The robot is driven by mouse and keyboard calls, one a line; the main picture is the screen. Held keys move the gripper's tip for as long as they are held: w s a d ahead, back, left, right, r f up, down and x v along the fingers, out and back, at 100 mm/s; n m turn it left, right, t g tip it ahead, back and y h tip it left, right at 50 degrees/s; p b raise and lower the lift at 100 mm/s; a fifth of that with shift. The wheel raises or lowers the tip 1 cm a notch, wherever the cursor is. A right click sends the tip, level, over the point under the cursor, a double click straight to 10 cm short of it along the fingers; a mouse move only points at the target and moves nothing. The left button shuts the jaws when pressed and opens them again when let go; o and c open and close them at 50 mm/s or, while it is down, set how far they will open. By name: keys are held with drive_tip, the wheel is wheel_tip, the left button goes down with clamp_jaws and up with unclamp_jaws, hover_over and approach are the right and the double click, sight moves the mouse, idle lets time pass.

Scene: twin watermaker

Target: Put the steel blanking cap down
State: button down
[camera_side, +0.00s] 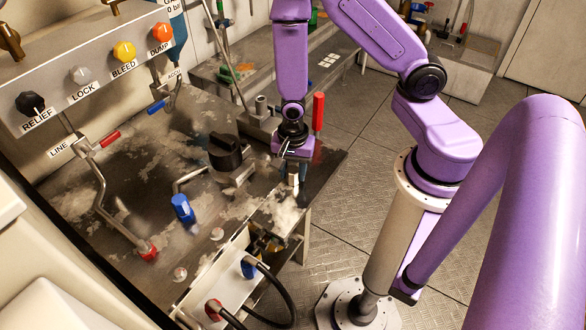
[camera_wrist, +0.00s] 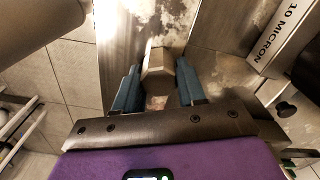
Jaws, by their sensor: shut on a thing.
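The steel blanking cap (camera_wrist: 158,68) is a hexagonal metal piece between the two blue fingers of my gripper (camera_wrist: 157,90) in the wrist view. The fingers are shut on its sides. In the side view my gripper (camera_side: 294,182) points down over the right front part of the worn steel bench (camera_side: 205,150), close to its edge. A small bright piece that looks like the cap shows between the fingers there. The cap's underside is hidden, and I cannot tell whether it touches the bench.
A black round knob (camera_side: 226,152) and a blue-handled valve (camera_side: 183,209) stand left of my gripper. A red upright handle (camera_side: 318,112) is close behind it. A block marked 10 MICRON (camera_wrist: 284,38) lies at right in the wrist view. Black hoses (camera_side: 276,287) hang in front.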

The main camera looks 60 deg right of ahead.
sight(293, 168)
drive_tip(key=shift+f, duration=0.1)
drive_tip(key=c, duration=0.7)
unclamp_jaws()
drive_tip(key=shift+o, duration=0.2)
drive_tip(key=shift+r, duration=6.15)
drive_tip(key=s+r+n, duration=0.5)
drive_tip(key=s+n, duration=0.2)
drive_tip(key=n, duration=0.6)
drive_tip(key=s+a+r+n, duration=0.1)
drive_tip(key=s+r+n, duration=0.5)
drive_tip(key=n, duration=0.7)
drive_tip(key=shift+s+a, duration=0.15)
drive_tip(key=shift+s, duration=0.55)
